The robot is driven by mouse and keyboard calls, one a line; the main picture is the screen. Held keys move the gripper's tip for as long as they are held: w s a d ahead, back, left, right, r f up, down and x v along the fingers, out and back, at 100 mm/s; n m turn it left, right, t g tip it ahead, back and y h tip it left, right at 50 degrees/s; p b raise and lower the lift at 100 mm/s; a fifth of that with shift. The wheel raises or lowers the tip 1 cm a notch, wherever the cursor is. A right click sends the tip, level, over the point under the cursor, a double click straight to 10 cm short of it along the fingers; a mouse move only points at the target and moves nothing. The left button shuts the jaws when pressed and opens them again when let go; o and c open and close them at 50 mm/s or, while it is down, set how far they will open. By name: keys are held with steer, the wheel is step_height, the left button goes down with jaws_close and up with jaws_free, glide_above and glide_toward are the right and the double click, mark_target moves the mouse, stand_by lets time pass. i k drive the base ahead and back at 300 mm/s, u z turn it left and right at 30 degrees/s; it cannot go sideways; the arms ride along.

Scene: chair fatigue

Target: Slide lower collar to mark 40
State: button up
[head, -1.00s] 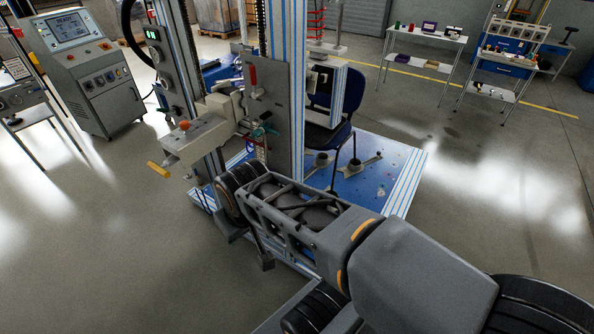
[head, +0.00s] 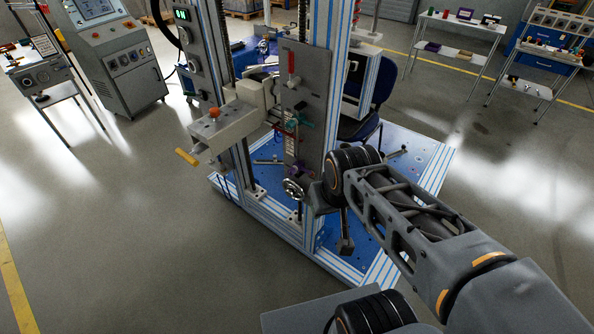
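A tall test frame (head: 338,60) of metal profiles stands in the middle of the head view. On its grey upright plate (head: 311,93) are a red handle, a small teal clamp-like part (head: 292,124) and a small red part (head: 279,131), with a pale strip (head: 290,147) just below. I cannot tell which part is the lower collar, and no mark 40 can be read. My arm reaches in from the lower right. Its dark end (head: 345,243) hangs beside the frame's front post, right of a small handwheel (head: 293,189). The fingers cannot be made out clearly.
A grey block with an orange knob (head: 215,113) and yellow handle (head: 187,157) juts left from the frame. A blue chair (head: 361,126) stands behind on the blue base plate (head: 425,165). A console (head: 122,65) is at left, shelves (head: 455,35) at right. Floor at left is clear.

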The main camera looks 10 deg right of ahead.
mark_target(301, 166)
steer(key=z, duration=0.5)
steer(key=k, duration=1.15)
steer(key=u, duration=0.6)
steer(key=i, duration=1.4)
steer(key=z, duration=0.25)
